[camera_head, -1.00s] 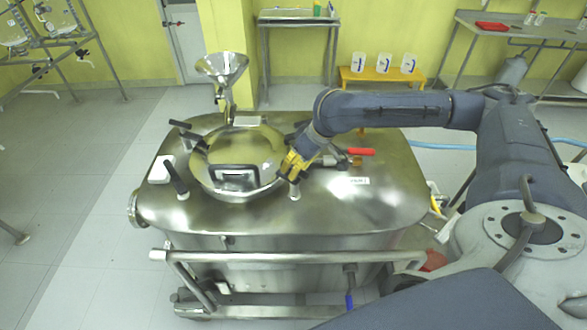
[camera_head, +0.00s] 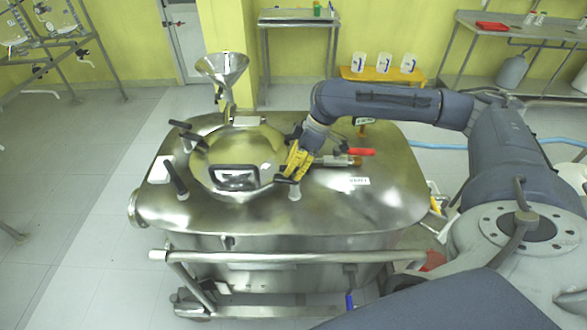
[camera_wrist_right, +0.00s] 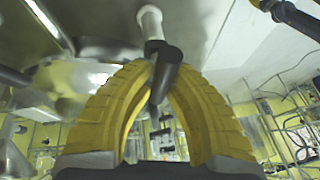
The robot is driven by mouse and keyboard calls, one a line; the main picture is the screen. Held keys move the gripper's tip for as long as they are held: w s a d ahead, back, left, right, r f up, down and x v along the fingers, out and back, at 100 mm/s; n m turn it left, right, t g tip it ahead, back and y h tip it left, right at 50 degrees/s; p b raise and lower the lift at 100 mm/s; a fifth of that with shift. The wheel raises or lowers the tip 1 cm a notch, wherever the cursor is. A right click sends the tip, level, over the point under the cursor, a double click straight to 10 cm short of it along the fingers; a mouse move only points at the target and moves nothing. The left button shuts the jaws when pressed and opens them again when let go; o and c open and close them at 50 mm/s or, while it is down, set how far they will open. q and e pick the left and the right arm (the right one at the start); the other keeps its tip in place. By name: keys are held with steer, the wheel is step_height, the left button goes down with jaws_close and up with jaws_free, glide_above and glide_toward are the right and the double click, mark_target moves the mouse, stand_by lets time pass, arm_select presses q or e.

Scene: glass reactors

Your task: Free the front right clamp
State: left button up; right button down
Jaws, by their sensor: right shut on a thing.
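The front right clamp has a black handle (camera_wrist_right: 165,72) and a pale post (camera_head: 295,193), at the right front edge of the round steel lid (camera_head: 212,178). My right gripper (camera_head: 291,175) has yellow fingers and comes down onto this clamp. In the right wrist view its fingers (camera_wrist_right: 158,85) are closed around the black handle, and the pale post (camera_wrist_right: 150,22) rises beyond them. In the head view the fingers partly hide the handle. My left gripper is in neither view.
More black clamp handles stand around the lid, one at the front left (camera_head: 175,180). A steel funnel (camera_head: 222,68) stands behind the lid. A red-handled valve (camera_head: 360,152) lies to the right of my gripper. The vessel top (camera_head: 340,205) is clear in front.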

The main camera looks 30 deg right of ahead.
steer(key=n+g, duration=0.1)
steer(key=n, duration=0.2)
steer(key=n+g, duration=0.1)
steer(key=n, duration=0.1)
steer(key=shift+s+a+n+g, duration=0.2)
steer(key=shift+a+n+g, duration=0.05)
steer(key=shift+n+g, duration=0.05)
steer(key=n+g, duration=0.1)
steer(key=n, duration=0.1)
steer(key=n+g+h, duration=0.1)
steer(key=n, duration=0.2)
steer(key=shift+s+d+n, duration=0.1)
steer(key=shift+n, duration=0.2)
steer(key=c, duration=1.3)
jaws_free()
steer(key=shift+v, duration=6.05)
